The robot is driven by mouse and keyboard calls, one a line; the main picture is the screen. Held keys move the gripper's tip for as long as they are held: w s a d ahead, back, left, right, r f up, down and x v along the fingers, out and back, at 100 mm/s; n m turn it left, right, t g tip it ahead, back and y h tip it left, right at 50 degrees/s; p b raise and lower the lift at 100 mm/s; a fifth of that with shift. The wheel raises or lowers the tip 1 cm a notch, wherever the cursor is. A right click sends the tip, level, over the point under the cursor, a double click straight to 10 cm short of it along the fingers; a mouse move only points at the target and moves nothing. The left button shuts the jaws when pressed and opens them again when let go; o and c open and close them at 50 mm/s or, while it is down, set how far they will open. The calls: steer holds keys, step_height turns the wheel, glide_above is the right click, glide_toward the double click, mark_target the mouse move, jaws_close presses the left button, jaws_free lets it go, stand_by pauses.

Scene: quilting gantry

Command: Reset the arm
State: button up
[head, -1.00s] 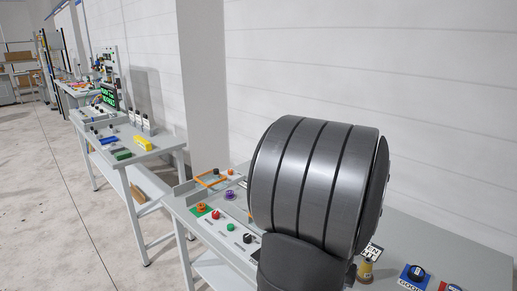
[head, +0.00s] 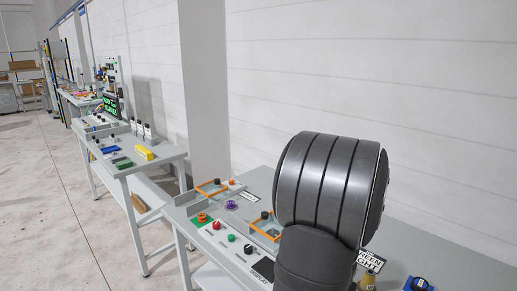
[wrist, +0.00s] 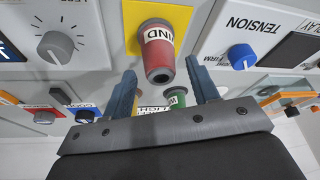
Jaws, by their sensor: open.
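My gripper (wrist: 162,72) shows in the wrist view with its two blue-grey fingers spread apart. No object is clamped between them. A red cylinder (wrist: 157,56) with a white label ending in "IND" stands on a yellow plate (wrist: 183,17), just beyond the fingertips. A green cylinder (wrist: 175,98) with a white label is partly seen between the fingers. In the head view my large grey arm joint hides part of the table, and the gripper itself is not visible there.
The wrist view also shows a grey dial (wrist: 55,47) at left and a blue knob (wrist: 242,57) marked TENSION at right. In the head view the grey table (head: 440,258) carries a red button (head: 216,225), a green button (head: 231,238) and orange-framed parts (head: 265,232). Open floor lies at left.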

steer(key=v, duration=1.2)
steer(key=x, duration=1.2)
steer(key=shift+f, duration=0.15)
steer(key=shift+w+r, duration=0.15)
steer(key=shift+r, duration=0.1)
step_height(320, 180, up, 4)
steer(key=s+d+r, duration=0.6)
steer(key=s+r, duration=0.1)
steer(key=s, duration=0.3)
steer(key=w+a+f, duration=0.2)
steer(key=w+a, duration=1.3)
steer(key=w, duration=0.5)
steer(key=shift+a+n, duration=0.15)
steer(key=shift+n, duration=0.15)
stand_by(1.7)
